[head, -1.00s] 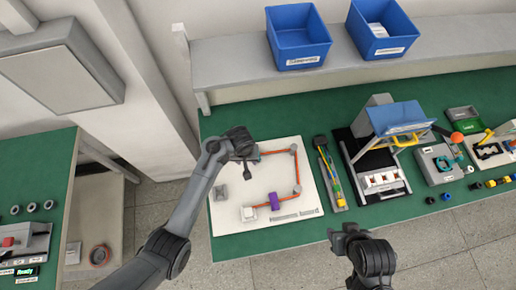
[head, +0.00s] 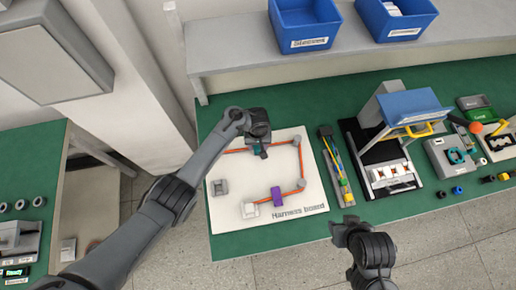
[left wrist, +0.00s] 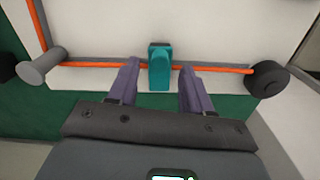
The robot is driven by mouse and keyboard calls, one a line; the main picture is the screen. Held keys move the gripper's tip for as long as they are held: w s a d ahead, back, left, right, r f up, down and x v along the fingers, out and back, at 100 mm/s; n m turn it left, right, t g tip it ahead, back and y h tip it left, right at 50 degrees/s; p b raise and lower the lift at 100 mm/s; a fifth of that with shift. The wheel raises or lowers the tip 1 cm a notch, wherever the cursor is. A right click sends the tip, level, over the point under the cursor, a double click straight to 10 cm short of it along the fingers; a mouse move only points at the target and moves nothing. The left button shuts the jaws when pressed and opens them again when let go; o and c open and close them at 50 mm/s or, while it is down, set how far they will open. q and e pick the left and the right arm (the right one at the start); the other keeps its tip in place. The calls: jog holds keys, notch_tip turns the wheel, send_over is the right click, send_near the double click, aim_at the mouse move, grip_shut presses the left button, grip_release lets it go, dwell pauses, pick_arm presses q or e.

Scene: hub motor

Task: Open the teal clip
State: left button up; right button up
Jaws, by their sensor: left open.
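The teal clip (left wrist: 160,70) sits on the orange cable (left wrist: 90,64) in the left wrist view, between two grey posts. My left gripper (left wrist: 161,66) is open, with one finger on each side of the clip and a gap visible on both sides. In the head view my left gripper (head: 260,150) hangs over the far part of the white harness board (head: 235,215) and mostly hides the clip. My right gripper (head: 346,230) is in front of the table's near edge, away from the board; its jaw opening is unclear.
A tool tray (head: 337,168) and a blue-topped fixture (head: 408,108) stand to the right. Blue bins (head: 305,25) are on the shelf behind.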

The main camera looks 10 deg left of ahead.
pick_arm(q)
jog(key=shift+f+b, duration=0.45)
jog(key=shift+f, duration=0.95)
grip_shut()
